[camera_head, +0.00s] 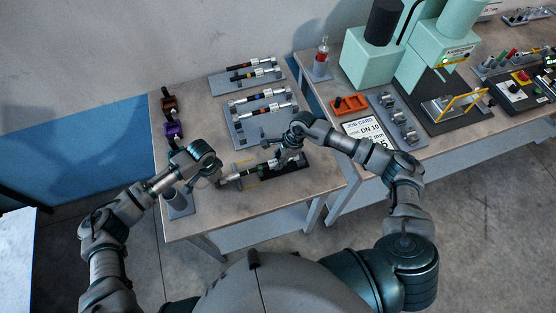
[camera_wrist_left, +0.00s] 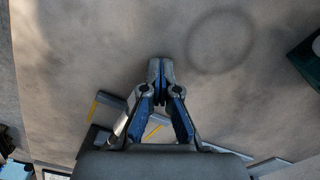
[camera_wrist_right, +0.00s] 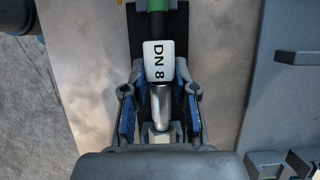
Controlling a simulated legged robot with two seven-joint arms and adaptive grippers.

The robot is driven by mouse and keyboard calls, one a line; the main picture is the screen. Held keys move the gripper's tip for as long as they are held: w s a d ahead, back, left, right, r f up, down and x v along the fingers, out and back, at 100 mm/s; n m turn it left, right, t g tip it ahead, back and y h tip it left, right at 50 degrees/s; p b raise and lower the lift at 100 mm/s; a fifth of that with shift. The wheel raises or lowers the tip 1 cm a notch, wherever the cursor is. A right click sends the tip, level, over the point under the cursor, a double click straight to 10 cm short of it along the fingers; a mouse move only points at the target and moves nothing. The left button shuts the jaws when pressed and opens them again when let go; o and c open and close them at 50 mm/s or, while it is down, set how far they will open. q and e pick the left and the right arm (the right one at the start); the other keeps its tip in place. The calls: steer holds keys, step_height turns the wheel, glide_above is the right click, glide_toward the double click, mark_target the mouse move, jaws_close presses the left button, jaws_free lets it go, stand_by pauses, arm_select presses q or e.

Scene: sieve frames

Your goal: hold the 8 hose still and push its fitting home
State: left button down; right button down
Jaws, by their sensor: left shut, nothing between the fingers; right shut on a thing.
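The hose marked "DN 8" (camera_wrist_right: 158,62) is black with a green band and a white label, and lies along a dark holder (camera_wrist_right: 193,15). Its silver fitting (camera_wrist_right: 161,105) shows below the label in the right wrist view. My right gripper (camera_wrist_right: 160,97) is shut around this silver part; in the head view it (camera_head: 289,157) is over the right part of the holder. My left gripper (camera_head: 216,178) is beside the holder's left end. In the left wrist view its fingers (camera_wrist_left: 161,70) are together and empty, above bare table. Whether the fitting is fully seated cannot be told.
Two grey racks (camera_head: 235,131) with several hoses stand behind. A grey cup (camera_head: 178,205) is at the front left. A job card (camera_head: 366,133) and green press (camera_head: 368,65) are right.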

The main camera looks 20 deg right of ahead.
mark_target(223, 178)
arm_select(q)
steer(key=shift+d+r, duration=0.1)
steer(key=shift+d, duration=0.55)
arm_select(e)
steer(key=shift+a, duration=0.1)
arm_select(q)
steer(key=shift+d, duration=0.75)
arm_select(e)
steer(key=shift+a, duration=0.1)
arm_select(q)
steer(key=shift+d, duration=0.25)
steer(key=shift+a, duration=0.15)
steer(key=shift+a, duration=0.5)
